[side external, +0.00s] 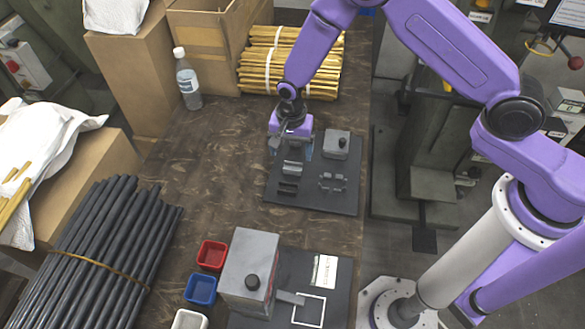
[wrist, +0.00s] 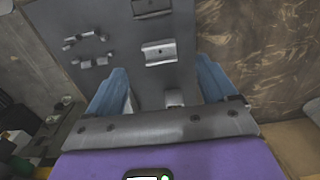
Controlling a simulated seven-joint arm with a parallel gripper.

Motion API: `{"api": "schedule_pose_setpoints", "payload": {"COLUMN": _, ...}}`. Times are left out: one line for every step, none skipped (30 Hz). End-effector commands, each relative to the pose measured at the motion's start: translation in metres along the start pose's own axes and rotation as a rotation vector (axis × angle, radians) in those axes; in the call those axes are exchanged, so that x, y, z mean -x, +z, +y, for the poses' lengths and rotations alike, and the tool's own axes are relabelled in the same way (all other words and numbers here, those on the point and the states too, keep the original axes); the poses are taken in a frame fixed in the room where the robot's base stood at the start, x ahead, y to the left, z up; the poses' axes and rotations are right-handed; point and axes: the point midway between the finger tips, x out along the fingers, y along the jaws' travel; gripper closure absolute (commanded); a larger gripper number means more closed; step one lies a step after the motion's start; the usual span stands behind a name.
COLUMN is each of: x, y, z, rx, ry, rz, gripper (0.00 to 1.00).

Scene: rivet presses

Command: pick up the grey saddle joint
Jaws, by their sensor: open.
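My gripper (side external: 291,147) hangs over the dark board, with its blue fingers spread and nothing held. In the wrist view, the open fingers (wrist: 165,88) frame bare board and a small pale grey part, mostly hidden behind the gripper body. A grey channel-shaped piece (side external: 292,168), likely the saddle joint, lies on the board just in front of my gripper. It also shows in the wrist view (wrist: 159,52), just beyond the fingertips and apart from them. A similar darker piece (side external: 288,188) lies farther along the board.
A larger knobbed press (side external: 247,268), red bin (side external: 212,255) and blue bin (side external: 201,289) stand nearer. A bottle (side external: 188,80) stands left.

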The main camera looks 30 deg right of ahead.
Motion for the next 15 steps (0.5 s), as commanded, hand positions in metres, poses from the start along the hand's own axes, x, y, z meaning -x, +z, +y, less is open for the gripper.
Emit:
{"api": "schedule_pose_setpoints", "payload": {"x": -0.007, "y": 0.000, "z": 0.000, "rx": 0.000, "ry": 0.002, "rz": 0.000, "gripper": 0.15}}
{"api": "schedule_pose_setpoints", "payload": {"x": -0.011, "y": 0.000, "z": 0.000, "rx": 0.000, "ry": 0.002, "rz": -0.001, "gripper": 0.15}}
{"api": "schedule_pose_setpoints", "payload": {"x": -0.014, "y": 0.000, "z": 0.000, "rx": 0.000, "ry": 0.001, "rz": 0.000, "gripper": 0.15}}
{"api": "schedule_pose_setpoints", "payload": {"x": -0.016, "y": 0.000, "z": 0.000, "rx": 0.000, "ry": 0.000, "rz": 0.000, "gripper": 0.15}}
{"api": "schedule_pose_setpoints", "payload": {"x": -0.018, "y": 0.000, "z": 0.000, "rx": 0.000, "ry": 0.000, "rz": 0.000, "gripper": 0.15}}
{"api": "schedule_pose_setpoints", "payload": {"x": -0.019, "y": 0.000, "z": 0.000, "rx": 0.000, "ry": 0.000, "rz": 0.000, "gripper": 0.15}}
{"api": "schedule_pose_setpoints", "payload": {"x": -0.020, "y": 0.000, "z": 0.000, "rx": 0.000, "ry": 0.000, "rz": 0.000, "gripper": 0.15}}
{"api": "schedule_pose_setpoints", "payload": {"x": -0.021, "y": 0.000, "z": 0.000, "rx": 0.000, "ry": -0.001, "rz": 0.000, "gripper": 0.15}}
{"api": "schedule_pose_setpoints", "payload": {"x": -0.023, "y": 0.000, "z": 0.000, "rx": 0.000, "ry": 0.000, "rz": 0.000, "gripper": 0.15}}
{"api": "schedule_pose_setpoints", "payload": {"x": -0.025, "y": 0.000, "z": 0.000, "rx": -0.001, "ry": 0.000, "rz": 0.000, "gripper": 0.15}}
{"api": "schedule_pose_setpoints", "payload": {"x": -0.028, "y": 0.000, "z": 0.001, "rx": -0.001, "ry": 0.001, "rz": 0.000, "gripper": 0.15}}
{"api": "schedule_pose_setpoints", "payload": {"x": -0.033, "y": 0.000, "z": 0.001, "rx": -0.001, "ry": 0.002, "rz": -0.001, "gripper": 0.15}}
{"api": "schedule_pose_setpoints", "payload": {"x": -0.037, "y": 0.000, "z": 0.002, "rx": -0.001, "ry": 0.002, "rz": 0.000, "gripper": 0.15}}
{"api": "schedule_pose_setpoints", "payload": {"x": -0.041, "y": 0.000, "z": 0.002, "rx": -0.001, "ry": 0.002, "rz": -0.001, "gripper": 0.15}}
{"api": "schedule_pose_setpoints", "payload": {"x": -0.047, "y": 0.000, "z": 0.002, "rx": 0.000, "ry": 0.002, "rz": 0.000, "gripper": 0.15}}
